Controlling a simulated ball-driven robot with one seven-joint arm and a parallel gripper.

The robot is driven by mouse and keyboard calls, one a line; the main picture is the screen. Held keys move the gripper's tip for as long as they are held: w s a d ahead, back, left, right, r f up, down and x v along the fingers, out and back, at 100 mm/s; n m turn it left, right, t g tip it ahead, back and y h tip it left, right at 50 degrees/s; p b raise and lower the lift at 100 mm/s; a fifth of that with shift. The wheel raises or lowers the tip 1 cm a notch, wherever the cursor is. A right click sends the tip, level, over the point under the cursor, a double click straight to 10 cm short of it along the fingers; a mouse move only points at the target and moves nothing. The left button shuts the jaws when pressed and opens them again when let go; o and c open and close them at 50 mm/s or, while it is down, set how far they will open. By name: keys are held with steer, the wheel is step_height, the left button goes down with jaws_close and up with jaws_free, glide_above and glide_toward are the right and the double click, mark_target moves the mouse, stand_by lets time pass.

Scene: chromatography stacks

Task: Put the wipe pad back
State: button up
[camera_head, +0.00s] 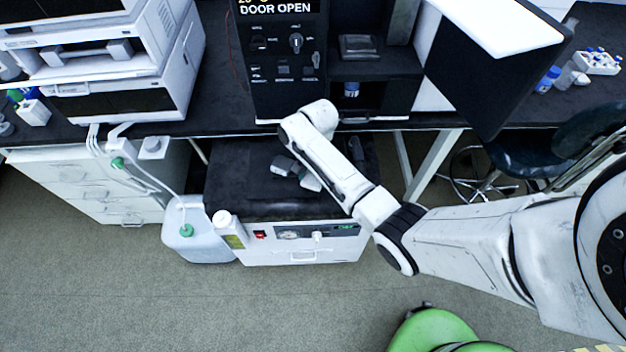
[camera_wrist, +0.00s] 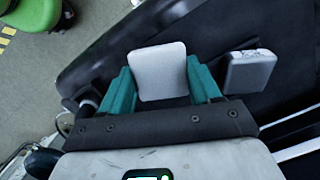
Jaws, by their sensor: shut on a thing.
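In the wrist view the wipe pad (camera_wrist: 160,72), a pale grey rounded square, sits between the teal fingers of my gripper (camera_wrist: 158,80). The gripper is shut on it. A darker grey block (camera_wrist: 250,71) lies to the right, apart from the fingers. In the head view a pale piece that looks like the pad (camera_head: 310,182) shows beside my forearm, over the dark top of the low unit (camera_head: 245,205), with the grey block (camera_head: 283,165) to its left. My gripper is mostly hidden by my arm there. I cannot tell whether the pad touches the surface.
A black instrument reading "DOOR OPEN" (camera_head: 270,75) stands behind on the bench, with its dark door (camera_head: 495,75) swung out right. A white jug (camera_head: 195,240) and a bottle (camera_head: 228,228) stand left of the low unit. A green stool (camera_head: 440,330) is at the front.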

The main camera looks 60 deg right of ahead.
mark_target(313, 176)
steer(key=shift+w+d+f, duration=0.1)
steer(key=shift+w+f, duration=0.05)
steer(key=shift+f, duration=1.55)
steer(key=shift+f, duration=0.1)
steer(key=shift+f+b, duration=0.1)
steer(key=shift+b, duration=0.2)
steer(key=o, duration=1.1)
